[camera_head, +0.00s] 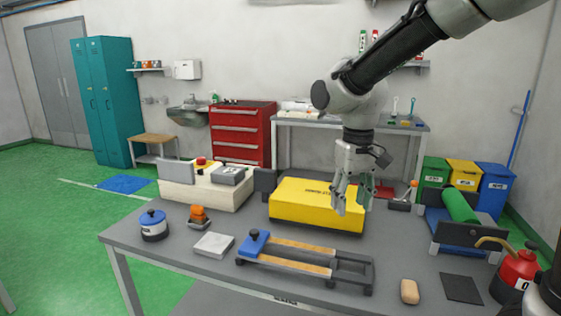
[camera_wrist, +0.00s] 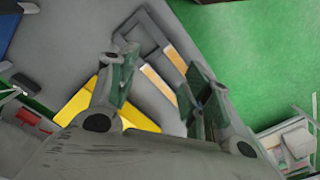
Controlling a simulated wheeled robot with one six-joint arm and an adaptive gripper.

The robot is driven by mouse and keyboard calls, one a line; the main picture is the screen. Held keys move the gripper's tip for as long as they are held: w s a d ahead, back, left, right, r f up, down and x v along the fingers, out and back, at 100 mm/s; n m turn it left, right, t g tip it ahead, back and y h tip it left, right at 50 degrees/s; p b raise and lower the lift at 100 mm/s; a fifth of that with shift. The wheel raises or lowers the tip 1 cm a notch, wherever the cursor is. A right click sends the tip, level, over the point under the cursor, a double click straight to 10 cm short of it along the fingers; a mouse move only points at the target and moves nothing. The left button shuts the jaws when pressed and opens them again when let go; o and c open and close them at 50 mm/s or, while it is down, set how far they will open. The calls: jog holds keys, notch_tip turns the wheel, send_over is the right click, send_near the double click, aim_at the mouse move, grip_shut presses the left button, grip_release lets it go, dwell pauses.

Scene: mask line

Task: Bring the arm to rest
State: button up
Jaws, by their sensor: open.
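My gripper (camera_head: 351,197) hangs from my arm over the grey table, pointing down, in front of the right part of a yellow box (camera_head: 300,204). Its fingers are apart and nothing is between them. In the wrist view my gripper (camera_wrist: 160,98) shows two open fingers, with the table and part of the yellow box (camera_wrist: 140,118) below. I cannot tell the exact height of the fingertips above the table.
A rail frame with a blue block (camera_head: 253,243) lies at the table's front. A blue-lidded pot (camera_head: 153,225), a grey pad (camera_head: 214,245), a tan block (camera_head: 409,291) and a red can (camera_head: 515,275) stand around it. A green roller (camera_head: 460,205) is at right.

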jog(key=s+d+r+m+t, duration=0.1)
jog(key=s+d+r+t, duration=0.1)
jog(key=s+d, duration=0.6)
jog(key=s+d+r+m+t, duration=0.2)
jog(key=s+d, duration=0.6)
jog(key=d, duration=0.4)
jog(key=shift+v, duration=0.85)
jog(key=shift+d, duration=0.1)
